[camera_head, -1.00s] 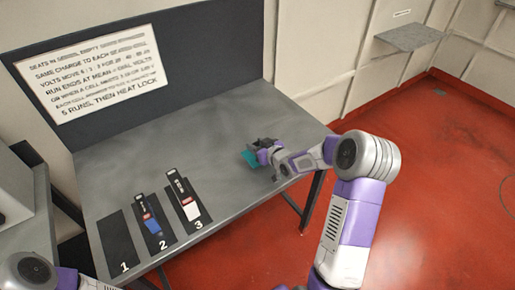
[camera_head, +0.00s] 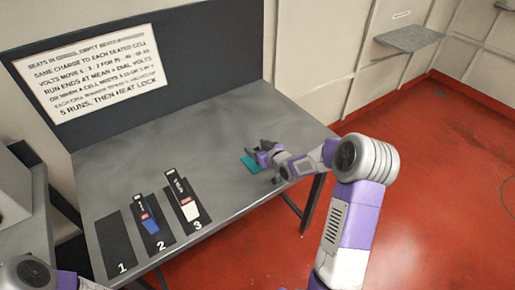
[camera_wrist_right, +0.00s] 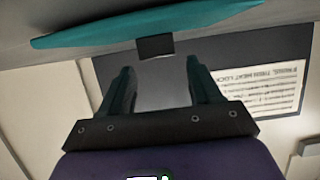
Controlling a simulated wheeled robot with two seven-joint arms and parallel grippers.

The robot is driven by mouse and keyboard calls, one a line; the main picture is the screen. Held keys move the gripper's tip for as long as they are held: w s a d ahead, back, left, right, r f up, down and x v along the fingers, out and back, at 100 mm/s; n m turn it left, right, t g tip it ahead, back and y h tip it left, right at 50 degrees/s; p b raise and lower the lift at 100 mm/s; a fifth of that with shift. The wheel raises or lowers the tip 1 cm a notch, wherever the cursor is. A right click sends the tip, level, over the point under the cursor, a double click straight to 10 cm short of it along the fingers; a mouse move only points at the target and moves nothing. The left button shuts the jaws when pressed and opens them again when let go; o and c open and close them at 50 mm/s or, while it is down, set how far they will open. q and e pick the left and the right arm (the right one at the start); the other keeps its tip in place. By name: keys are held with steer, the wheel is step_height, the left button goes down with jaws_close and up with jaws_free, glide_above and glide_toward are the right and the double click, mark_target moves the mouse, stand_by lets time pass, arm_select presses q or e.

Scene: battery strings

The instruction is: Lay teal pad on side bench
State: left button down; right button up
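The teal pad (camera_head: 251,164) lies flat on the right part of the grey bench (camera_head: 225,125). In the right wrist view the teal pad (camera_wrist_right: 95,32) crosses the top, with a small dark tab (camera_wrist_right: 156,46) at its edge. My right gripper (camera_head: 262,147) is just over the pad's far side and hides part of it. In the wrist view its two fingers (camera_wrist_right: 160,66) stand apart with nothing between them; the tab is just beyond the tips. My left gripper is out of view; only part of my left arm shows at lower left.
Numbered dark mats lie at the bench's front left; mats 2 (camera_head: 156,240) and 3 (camera_head: 197,224) hold a blue-labelled cell (camera_head: 149,216) and a white-labelled cell (camera_head: 183,195). Mat 1 (camera_head: 117,243) is bare. A sign panel stands behind. A wall shelf (camera_head: 408,39) is empty.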

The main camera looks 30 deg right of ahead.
steer(key=shift+s+a+f, duration=0.1)
steer(key=shift+s+f, duration=0.1)
steer(key=shift+f, duration=0.35)
steer(key=shift+r+p, duration=0.2)
steer(key=shift+p, duration=0.1)
steer(key=shift+s+d+r+p, duration=0.2)
steer(key=shift+s+r+p, duration=0.15)
steer(key=shift+r+p, duration=0.25)
steer(key=v, duration=0.3)
steer(key=p+v, duration=0.1)
steer(key=v, duration=0.7)
steer(key=shift+w+r, duration=0.15)
steer(key=shift+r, duration=0.15)
